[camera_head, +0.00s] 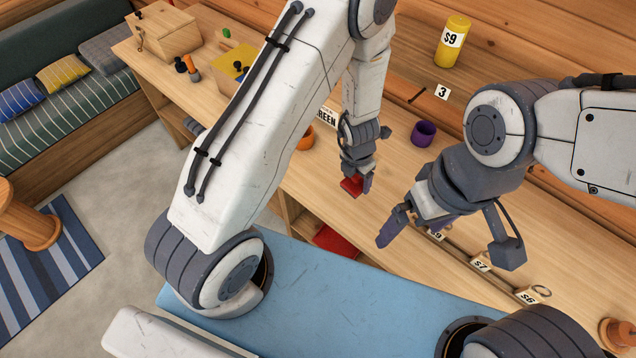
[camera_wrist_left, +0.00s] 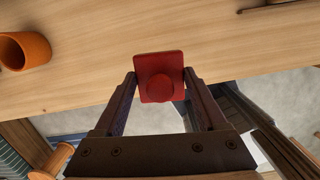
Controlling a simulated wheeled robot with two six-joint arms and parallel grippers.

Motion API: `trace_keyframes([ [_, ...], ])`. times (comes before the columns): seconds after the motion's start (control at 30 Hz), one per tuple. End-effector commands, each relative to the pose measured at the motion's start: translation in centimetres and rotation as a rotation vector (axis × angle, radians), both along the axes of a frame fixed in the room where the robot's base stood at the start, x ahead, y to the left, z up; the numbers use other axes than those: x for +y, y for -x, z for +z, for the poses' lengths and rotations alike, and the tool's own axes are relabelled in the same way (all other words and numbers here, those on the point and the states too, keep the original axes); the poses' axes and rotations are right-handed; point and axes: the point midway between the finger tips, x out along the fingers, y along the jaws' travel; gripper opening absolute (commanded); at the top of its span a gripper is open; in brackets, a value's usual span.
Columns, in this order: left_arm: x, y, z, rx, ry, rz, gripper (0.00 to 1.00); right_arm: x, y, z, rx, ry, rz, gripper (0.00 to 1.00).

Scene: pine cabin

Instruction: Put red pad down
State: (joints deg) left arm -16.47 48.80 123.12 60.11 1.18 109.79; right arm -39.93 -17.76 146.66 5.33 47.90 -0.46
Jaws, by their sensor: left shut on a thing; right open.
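The red pad (camera_head: 352,186) is a small red square piece with a round knob on it. My left gripper (camera_head: 356,184) is shut on it near the front edge of the wooden counter (camera_head: 290,190). In the left wrist view the red pad (camera_wrist_left: 160,78) sits between the two fingertips (camera_wrist_left: 160,82), with the counter edge behind it. I cannot tell whether the pad touches the counter. My right gripper (camera_head: 442,232) is open and empty, to the right over the counter's front.
An orange cup (camera_wrist_left: 24,50) stands left of the pad in the left wrist view. A purple cup (camera_head: 424,133) and a yellow cylinder (camera_head: 453,42) stand farther back. A red item (camera_head: 334,240) lies on the shelf below.

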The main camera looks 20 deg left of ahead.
Motion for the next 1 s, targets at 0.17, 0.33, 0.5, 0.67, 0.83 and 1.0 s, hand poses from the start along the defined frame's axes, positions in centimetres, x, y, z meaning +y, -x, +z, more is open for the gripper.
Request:
trace_keyframes([
  [0.17,-0.1,0.0,0.0,-0.001,0.001,0.072,0.00,0.0,0.0,0.2,0.000,0.000,0.000,1.00],
  [0.33,1.5,-0.3,-1.5,-0.002,0.002,0.094,0.00,0.0,0.0,-1.8,0.000,0.000,-0.001,1.00],
  [0.5,5.3,-0.8,-4.1,-0.003,0.002,0.096,0.00,0.0,0.0,-5.3,0.001,0.001,-0.005,1.00],
  [0.67,8.8,-1.3,-5.9,-0.002,0.002,0.093,0.00,0.0,0.0,-7.3,0.002,0.001,-0.010,1.00],
  [0.83,11.0,-1.6,-6.9,-0.001,0.002,0.089,0.00,0.0,0.0,-8.1,0.001,0.000,-0.011,1.00],
  [1.0,11.5,-1.7,-7.4,-0.001,0.002,0.086,0.00,0.0,0.0,-8.5,0.001,0.000,-0.011,1.00],
])
